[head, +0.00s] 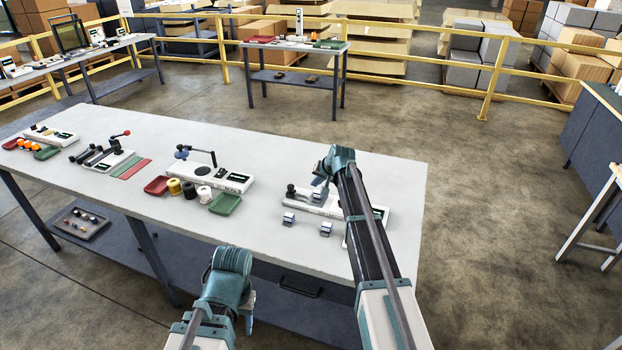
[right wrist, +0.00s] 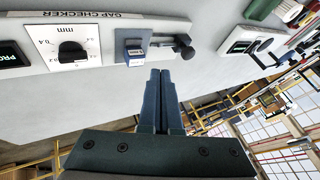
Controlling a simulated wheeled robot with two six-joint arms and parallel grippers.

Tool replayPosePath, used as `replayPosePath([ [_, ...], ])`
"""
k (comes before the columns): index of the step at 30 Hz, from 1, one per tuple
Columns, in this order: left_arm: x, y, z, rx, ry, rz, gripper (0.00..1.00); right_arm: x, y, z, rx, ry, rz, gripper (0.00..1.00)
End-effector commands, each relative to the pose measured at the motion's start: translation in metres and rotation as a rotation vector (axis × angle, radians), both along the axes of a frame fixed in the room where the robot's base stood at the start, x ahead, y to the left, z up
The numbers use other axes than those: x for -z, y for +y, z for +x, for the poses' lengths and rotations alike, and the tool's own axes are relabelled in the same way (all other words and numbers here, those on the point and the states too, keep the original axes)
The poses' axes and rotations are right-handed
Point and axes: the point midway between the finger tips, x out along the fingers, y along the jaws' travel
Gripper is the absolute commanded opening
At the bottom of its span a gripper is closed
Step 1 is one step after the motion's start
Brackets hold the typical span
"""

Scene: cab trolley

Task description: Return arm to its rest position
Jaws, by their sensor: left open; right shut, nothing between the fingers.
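My right arm reaches over the right end of the white table (head: 270,240). Its gripper (head: 322,187) is just above a white checker device (head: 375,213) and partly hides it. In the right wrist view the two fingers (right wrist: 160,103) are closed together with nothing between them. They point at the checker (right wrist: 95,40), which has an "mm" dial and a small blue and silver block (right wrist: 137,52) beside a dark knobbed lever. My left arm is low in front of the table, with its gripper (head: 250,308) hanging down, mostly hidden by the wrist.
Two metal blocks (head: 289,218) (head: 326,229) stand on the table before the checker. Further left are a green tray (head: 225,204), a red tray (head: 157,186), spools and a lever device (head: 215,175).

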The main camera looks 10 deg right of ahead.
Motion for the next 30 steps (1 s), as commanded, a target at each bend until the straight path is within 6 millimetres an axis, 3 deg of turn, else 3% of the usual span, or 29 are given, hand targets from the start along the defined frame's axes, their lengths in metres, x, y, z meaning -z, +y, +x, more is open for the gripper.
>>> replayPosePath([
  [3, -0.014, 0.000, 0.000, 0.000, 0.000, 0.000, 0.50, -0.014, -0.002, -0.009, -0.001, 0.001, 0.000, 0.00],
  [15, -0.014, 0.000, 0.000, 0.000, 0.000, 0.000, 0.50, -0.014, -0.002, -0.011, -0.003, 0.000, -0.001, 0.00],
  [19, -0.014, 0.000, 0.000, 0.000, 0.000, 0.000, 0.50, -0.010, 0.018, -0.031, -0.042, 0.026, -0.021, 0.00],
  [23, -0.014, 0.000, 0.000, 0.000, 0.000, 0.000, 0.50, 0.001, 0.069, -0.088, -0.157, 0.103, -0.079, 0.00],
  [27, -0.014, 0.000, 0.000, 0.000, 0.000, 0.000, 0.50, 0.015, 0.127, -0.175, -0.322, 0.220, -0.178, 0.00],
  [30, -0.014, 0.000, 0.000, 0.000, 0.000, 0.000, 0.50, 0.022, 0.156, -0.242, -0.440, 0.305, -0.255, 0.00],
])
